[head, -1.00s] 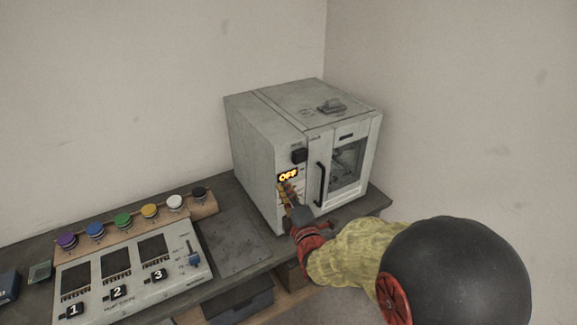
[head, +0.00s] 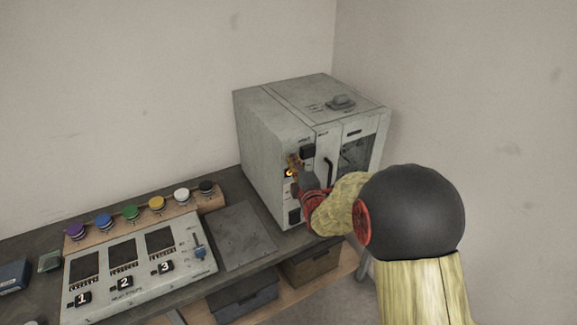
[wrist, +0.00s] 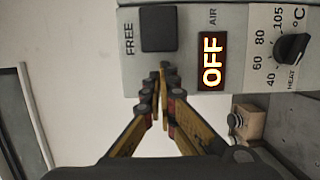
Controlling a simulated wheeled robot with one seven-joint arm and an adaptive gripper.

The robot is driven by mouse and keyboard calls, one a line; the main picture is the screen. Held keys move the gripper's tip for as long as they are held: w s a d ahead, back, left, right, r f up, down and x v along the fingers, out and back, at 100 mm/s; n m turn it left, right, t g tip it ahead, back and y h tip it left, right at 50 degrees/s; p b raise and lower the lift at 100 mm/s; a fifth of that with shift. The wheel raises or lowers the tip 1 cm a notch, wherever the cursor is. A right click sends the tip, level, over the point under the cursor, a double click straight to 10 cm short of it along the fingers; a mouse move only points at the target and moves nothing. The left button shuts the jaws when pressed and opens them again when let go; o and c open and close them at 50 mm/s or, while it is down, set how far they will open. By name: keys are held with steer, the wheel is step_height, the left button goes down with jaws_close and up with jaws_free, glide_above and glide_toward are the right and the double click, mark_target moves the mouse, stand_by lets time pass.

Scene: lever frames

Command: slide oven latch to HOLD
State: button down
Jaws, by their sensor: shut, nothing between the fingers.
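The white oven (head: 265,150) stands on the bench. On its front panel is a black square block (head: 307,151), which looks like the latch; it also shows in the wrist view (wrist: 158,28), beside the word FREE. The word HOLD is not readable in either view. My gripper (head: 293,161) is shut and empty, with its tips at the left side of the block in the head view. In the wrist view the gripper tips (wrist: 163,72) are just below the block's lower edge. I cannot tell whether they touch it.
An orange OFF display (wrist: 212,61) and a heat knob (wrist: 291,47) lie on the same panel. The door handle (head: 328,172) is right of my gripper. A panel with several switches (head: 140,265) and a row of coloured buttons (head: 130,213) occupy the bench's left.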

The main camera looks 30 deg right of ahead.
mark_target(306, 154)
steer(key=shift+d, duration=0.3)
steer(key=shift+w, duration=0.1)
steer(key=d+b, duration=0.2)
steer(key=d, duration=0.2)
steer(key=shift+d+f, duration=0.1)
steer(key=shift+w, duration=0.1)
